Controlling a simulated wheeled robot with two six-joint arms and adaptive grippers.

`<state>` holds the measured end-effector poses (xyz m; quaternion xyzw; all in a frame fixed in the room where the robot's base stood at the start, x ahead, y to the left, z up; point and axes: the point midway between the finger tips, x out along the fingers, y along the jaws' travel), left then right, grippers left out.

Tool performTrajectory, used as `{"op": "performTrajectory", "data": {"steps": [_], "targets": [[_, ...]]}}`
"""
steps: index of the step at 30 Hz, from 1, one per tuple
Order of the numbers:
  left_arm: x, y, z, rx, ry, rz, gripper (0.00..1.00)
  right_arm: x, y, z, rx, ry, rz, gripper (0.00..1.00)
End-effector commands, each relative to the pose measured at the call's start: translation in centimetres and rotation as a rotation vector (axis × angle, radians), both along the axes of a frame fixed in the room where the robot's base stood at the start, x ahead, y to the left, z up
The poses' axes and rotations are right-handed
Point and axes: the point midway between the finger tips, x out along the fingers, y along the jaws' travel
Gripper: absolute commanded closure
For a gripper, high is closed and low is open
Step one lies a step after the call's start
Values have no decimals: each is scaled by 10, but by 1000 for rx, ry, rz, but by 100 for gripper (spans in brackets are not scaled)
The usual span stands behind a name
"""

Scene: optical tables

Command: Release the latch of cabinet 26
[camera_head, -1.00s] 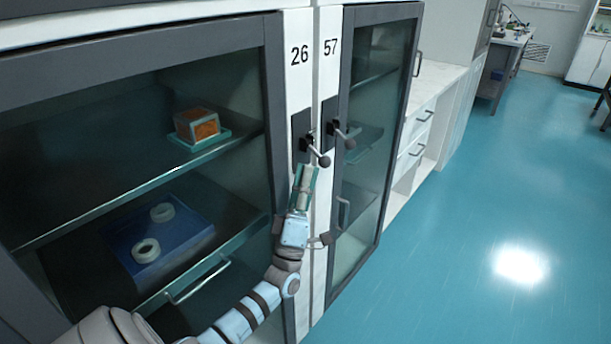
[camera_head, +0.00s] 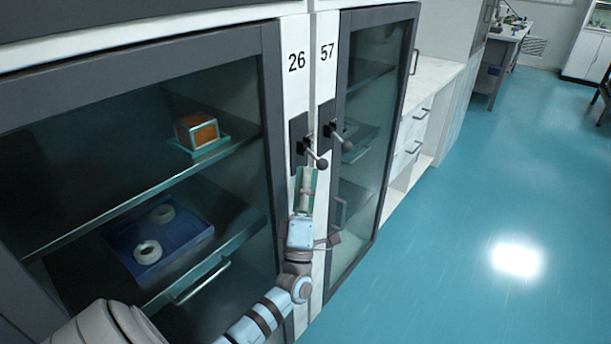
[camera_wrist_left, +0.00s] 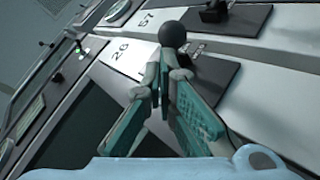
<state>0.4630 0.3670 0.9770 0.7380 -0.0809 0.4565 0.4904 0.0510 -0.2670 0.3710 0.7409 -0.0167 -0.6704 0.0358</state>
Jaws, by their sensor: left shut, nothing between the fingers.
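Cabinet 26 (camera_head: 272,120) is the left glass-fronted cabinet, with its door shut. Its latch (camera_head: 310,152) is a short lever with a dark ball knob on a black plate, below the number 26. The knob (camera_wrist_left: 173,36) also shows in the left wrist view, just beyond my fingertips. My left gripper (camera_head: 306,172) is shut and empty, with green finger pads, right below the latch. In the left wrist view the fingertips (camera_wrist_left: 164,72) point at the knob; whether they touch it I cannot tell. My right gripper is not in view.
Cabinet 57 (camera_head: 382,100) stands close on the right, with a similar latch (camera_head: 340,135) near the first. Behind cabinet 26's glass are an orange box (camera_head: 197,131) and a blue tray (camera_head: 190,240) with white rings. Blue floor (camera_head: 480,210) at the right is clear.

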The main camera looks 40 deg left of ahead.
Motion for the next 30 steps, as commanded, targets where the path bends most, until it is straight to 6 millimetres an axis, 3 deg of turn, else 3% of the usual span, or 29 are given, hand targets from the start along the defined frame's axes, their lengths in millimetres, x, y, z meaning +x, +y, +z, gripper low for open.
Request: {"op": "performTrajectory", "data": {"steps": [30], "targets": [[0,-17,39,-627,-14,-1,100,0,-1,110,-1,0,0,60]]}}
